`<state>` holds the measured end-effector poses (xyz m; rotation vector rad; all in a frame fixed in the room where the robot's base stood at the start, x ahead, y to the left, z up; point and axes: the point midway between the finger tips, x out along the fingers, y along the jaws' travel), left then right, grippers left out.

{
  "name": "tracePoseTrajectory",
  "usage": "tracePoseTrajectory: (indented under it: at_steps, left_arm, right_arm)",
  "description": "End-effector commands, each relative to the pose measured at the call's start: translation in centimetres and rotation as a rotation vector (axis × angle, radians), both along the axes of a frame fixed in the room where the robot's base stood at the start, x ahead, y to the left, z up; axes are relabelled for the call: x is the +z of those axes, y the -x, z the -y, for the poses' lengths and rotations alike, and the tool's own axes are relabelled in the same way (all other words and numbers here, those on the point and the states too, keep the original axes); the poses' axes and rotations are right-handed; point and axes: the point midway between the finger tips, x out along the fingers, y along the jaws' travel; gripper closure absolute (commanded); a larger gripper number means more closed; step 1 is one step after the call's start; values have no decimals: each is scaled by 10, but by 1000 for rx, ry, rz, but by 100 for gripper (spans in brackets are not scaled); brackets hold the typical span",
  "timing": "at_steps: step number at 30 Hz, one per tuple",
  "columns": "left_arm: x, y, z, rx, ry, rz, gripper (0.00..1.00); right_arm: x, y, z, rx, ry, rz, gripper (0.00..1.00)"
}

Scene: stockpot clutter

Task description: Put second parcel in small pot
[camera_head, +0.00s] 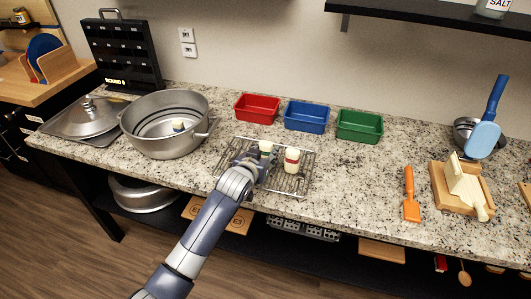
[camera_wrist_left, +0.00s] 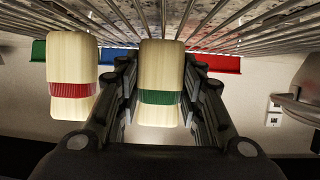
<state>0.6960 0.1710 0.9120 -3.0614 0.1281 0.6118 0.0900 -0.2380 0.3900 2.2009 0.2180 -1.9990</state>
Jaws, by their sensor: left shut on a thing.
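A cream parcel with a green band (camera_head: 266,148) stands upright on the wire rack (camera_head: 304,184). My left gripper (camera_head: 260,160) is shut on it; the left wrist view shows the parcel (camera_wrist_left: 160,80) between the two fingers (camera_wrist_left: 160,95). A second cream parcel, with a red band (camera_head: 292,161), stands on the rack just to the right, apart from the gripper. It also shows in the left wrist view (camera_wrist_left: 72,75). A grey metal pot (camera_head: 166,145) stands left of the rack, with a small cream and dark-banded parcel (camera_head: 178,125) inside. My right gripper is out of view.
Red (camera_head: 257,109), blue (camera_head: 306,117) and green (camera_head: 359,126) trays line the back. Counter between rack and brush is clear.

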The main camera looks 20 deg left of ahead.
Motion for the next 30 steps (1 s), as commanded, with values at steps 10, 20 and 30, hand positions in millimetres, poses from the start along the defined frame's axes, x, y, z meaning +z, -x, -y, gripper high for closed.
tracePoseTrajectory:
  at_steps: [10, 20, 30]
  left_arm:
    - [-3, 0, 1, -1, 0, 1, 90]
    - [-3, 0, 0, 0, 0, 1, 45]
    - [5, 13, -1, -1, 0, 1, 45]
  right_arm:
    - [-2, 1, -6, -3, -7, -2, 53]
    - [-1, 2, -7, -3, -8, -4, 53]
    - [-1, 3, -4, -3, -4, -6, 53]
